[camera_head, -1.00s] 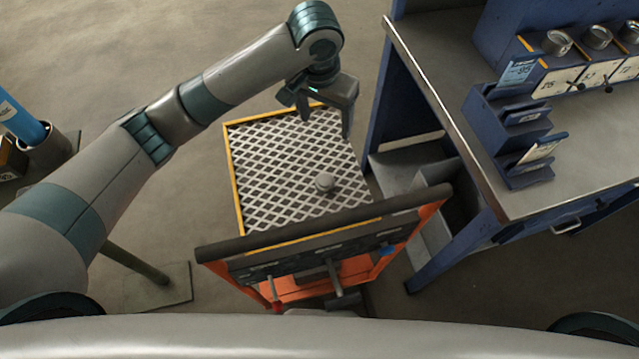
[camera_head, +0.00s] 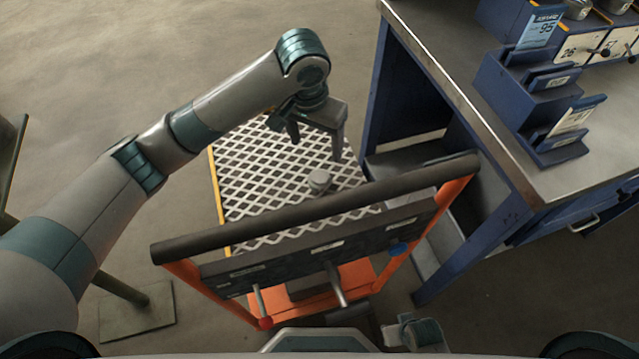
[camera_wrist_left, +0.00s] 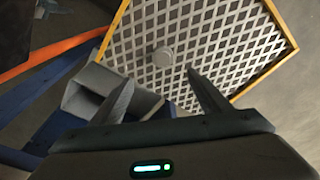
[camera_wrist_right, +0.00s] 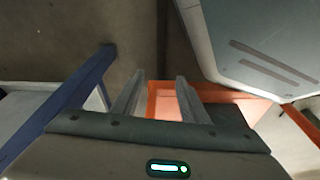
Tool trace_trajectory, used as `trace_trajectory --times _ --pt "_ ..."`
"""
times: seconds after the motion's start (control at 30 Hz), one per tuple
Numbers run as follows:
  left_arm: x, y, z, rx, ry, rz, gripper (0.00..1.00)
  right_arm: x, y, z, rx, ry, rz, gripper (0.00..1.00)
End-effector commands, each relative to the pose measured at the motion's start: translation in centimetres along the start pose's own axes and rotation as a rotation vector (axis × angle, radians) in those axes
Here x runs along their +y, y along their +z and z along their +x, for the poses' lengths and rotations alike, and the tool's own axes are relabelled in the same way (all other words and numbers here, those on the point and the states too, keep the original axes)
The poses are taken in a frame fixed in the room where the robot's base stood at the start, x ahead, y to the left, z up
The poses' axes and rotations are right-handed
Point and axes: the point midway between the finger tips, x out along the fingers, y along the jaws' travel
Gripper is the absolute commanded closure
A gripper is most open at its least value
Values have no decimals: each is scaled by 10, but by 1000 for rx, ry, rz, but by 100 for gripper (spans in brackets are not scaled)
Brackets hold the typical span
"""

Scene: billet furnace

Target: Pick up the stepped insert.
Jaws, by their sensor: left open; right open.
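The stepped insert (camera_head: 319,181) is a small grey round piece with a narrower top. It stands on a white diamond-mesh platform (camera_head: 262,172) with a yellow edge. It also shows in the left wrist view (camera_wrist_left: 164,57), beyond the fingertips. My left gripper (camera_head: 315,146) is open and empty, above the mesh and apart from the insert. In the left wrist view its two fingers (camera_wrist_left: 160,86) are spread. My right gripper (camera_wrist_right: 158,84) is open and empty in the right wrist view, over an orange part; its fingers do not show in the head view.
An orange cart frame with a dark handle bar (camera_head: 320,208) stands at the near side of the mesh. A blue workbench (camera_head: 470,90) with a steel top is on the right, holding blue bins (camera_head: 535,100). Bare floor (camera_head: 120,60) lies at the far left.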

Motion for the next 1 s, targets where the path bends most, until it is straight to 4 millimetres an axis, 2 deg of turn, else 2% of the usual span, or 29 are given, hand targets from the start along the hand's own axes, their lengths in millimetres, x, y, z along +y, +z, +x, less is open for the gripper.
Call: trace_trajectory --times 0.27,0.47,0.8,1.0 --pt "0 0 0 0 0 0 30 0 0 0 0 0 0 60" --pt "0 0 13 -2 -1 -2 30 0 -1 -1 1 0 0 60" --pt "-1 0 70 -3 0 -2 30 -1 -2 -6 -5 -1 -1 60" --pt "-1 0 104 -3 0 -1 30 -1 -9 -12 5 0 -1 60"
